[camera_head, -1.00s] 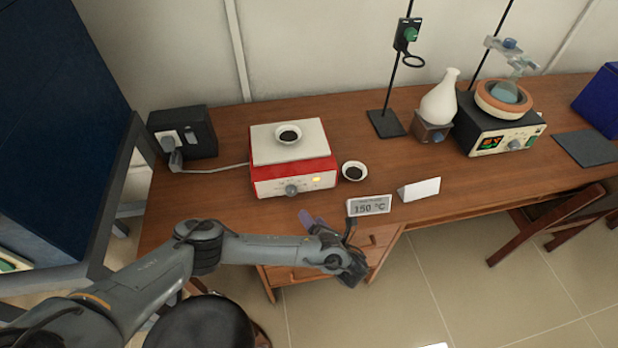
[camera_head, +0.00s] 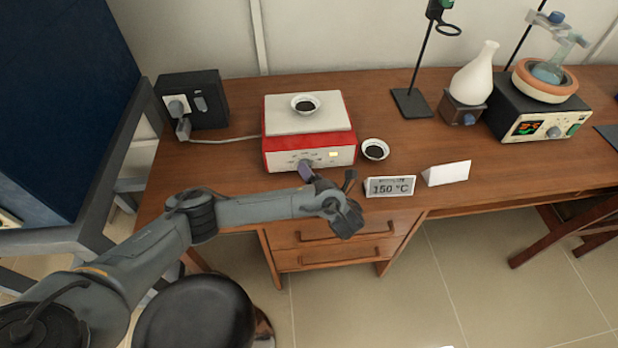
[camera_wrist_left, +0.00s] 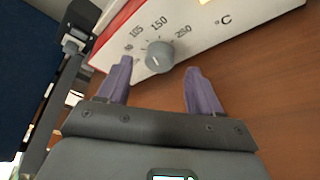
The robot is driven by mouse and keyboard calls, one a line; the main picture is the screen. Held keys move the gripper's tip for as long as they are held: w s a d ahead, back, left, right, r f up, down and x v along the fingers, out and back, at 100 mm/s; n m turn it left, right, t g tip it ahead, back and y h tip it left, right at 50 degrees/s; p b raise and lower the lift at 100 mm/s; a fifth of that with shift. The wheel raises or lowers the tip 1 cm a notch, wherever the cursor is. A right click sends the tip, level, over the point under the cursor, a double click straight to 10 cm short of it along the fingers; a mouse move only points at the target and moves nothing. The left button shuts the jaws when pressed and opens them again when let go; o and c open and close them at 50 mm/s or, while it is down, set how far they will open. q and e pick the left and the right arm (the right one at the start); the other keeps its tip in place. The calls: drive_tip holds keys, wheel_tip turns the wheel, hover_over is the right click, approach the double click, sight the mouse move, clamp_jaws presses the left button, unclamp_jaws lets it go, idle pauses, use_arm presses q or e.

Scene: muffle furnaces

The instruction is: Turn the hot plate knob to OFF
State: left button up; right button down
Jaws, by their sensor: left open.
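The red hot plate (camera_head: 285,153) with a white top stands on the desk, with a small dish of dark material (camera_head: 305,104) on it. Its grey round knob (camera_wrist_left: 159,56) shows in the left wrist view, on a white panel (camera_wrist_left: 205,30) with a printed temperature scale. My left gripper (camera_head: 322,177) is in front of the hot plate in the head view and partly covers the knob. In the left wrist view its two purple fingers (camera_wrist_left: 156,82) are open and apart, with the knob just beyond and between them. They do not hold it. My right gripper is not in view.
A second dish (camera_head: 375,149) sits right of the hot plate. A 150 °C sign (camera_head: 390,187) and a blank white card (camera_head: 447,173) stand near the desk's front edge. A black power box (camera_head: 207,98) is at left. A flask (camera_head: 474,75) and stand are farther right.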

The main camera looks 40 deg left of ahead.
use_arm(q)
drive_tip(key=shift+b+x, duration=0.55)
drive_tip(key=shift+x, duration=0.6)
drive_tip(key=c, duration=1.1)
drive_tip(key=shift+o, duration=0.2)
